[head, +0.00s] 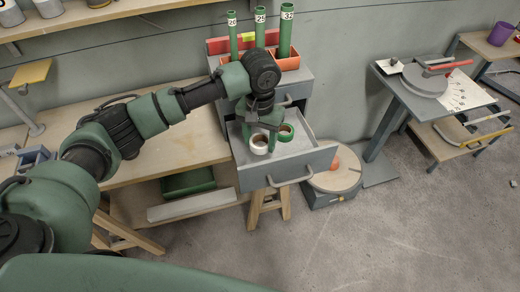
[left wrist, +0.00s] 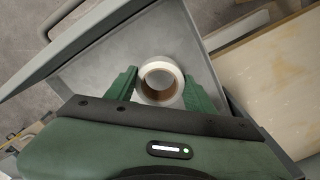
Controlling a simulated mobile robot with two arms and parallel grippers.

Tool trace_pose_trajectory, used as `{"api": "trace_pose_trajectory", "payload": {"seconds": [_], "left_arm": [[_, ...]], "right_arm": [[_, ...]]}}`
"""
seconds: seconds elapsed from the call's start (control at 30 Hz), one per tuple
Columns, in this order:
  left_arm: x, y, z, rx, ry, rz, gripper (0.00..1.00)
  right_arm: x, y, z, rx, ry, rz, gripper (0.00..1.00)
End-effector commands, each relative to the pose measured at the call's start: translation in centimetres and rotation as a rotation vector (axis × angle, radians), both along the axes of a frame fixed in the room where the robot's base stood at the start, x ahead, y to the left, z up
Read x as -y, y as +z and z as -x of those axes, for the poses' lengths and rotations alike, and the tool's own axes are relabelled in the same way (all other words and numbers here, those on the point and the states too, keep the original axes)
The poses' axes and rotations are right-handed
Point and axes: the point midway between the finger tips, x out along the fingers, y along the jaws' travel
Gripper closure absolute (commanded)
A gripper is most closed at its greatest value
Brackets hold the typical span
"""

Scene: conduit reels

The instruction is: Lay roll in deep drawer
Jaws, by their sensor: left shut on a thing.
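The deep drawer (head: 315,160) is pulled open from the grey cabinet, its floor showing around the gripper. A white roll (head: 259,144) with a brown core is at my left gripper (head: 271,136), over the drawer. In the left wrist view the roll (left wrist: 160,67) sits between the two green fingers, and the gripper is shut on it. The drawer's grey floor (left wrist: 110,70) shows behind it. I cannot tell whether the roll touches the floor. A green ring-like shape beside the roll in the head view is partly hidden. My right gripper is not in view.
Numbered green tubes (head: 260,26) stand in orange holders on the cabinet. A wooden bench (head: 165,160) is to the left, with a green bin (head: 187,182) below. A round-topped floor unit (head: 337,176) stands close right of the drawer. Open floor lies in front.

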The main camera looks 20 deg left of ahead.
Motion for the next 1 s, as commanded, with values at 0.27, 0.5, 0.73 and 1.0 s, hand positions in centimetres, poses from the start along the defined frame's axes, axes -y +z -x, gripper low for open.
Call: {"api": "trace_pose_trajectory", "payload": {"seconds": [0.27,0.5,0.73,1.0], "left_arm": [[0.0,-4.5,0.1,-0.003,0.0,-0.001,0.76],[0.0,-5.0,0.0,0.0,-0.001,0.0,0.76],[0.0,-5.2,0.0,0.0,-0.001,0.0,0.41],[0.0,-5.2,0.1,-0.001,0.0,0.0,0.25]], "right_arm": [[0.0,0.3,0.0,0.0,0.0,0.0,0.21],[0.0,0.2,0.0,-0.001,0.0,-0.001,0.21],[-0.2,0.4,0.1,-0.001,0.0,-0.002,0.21],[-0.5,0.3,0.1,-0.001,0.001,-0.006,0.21]]}}
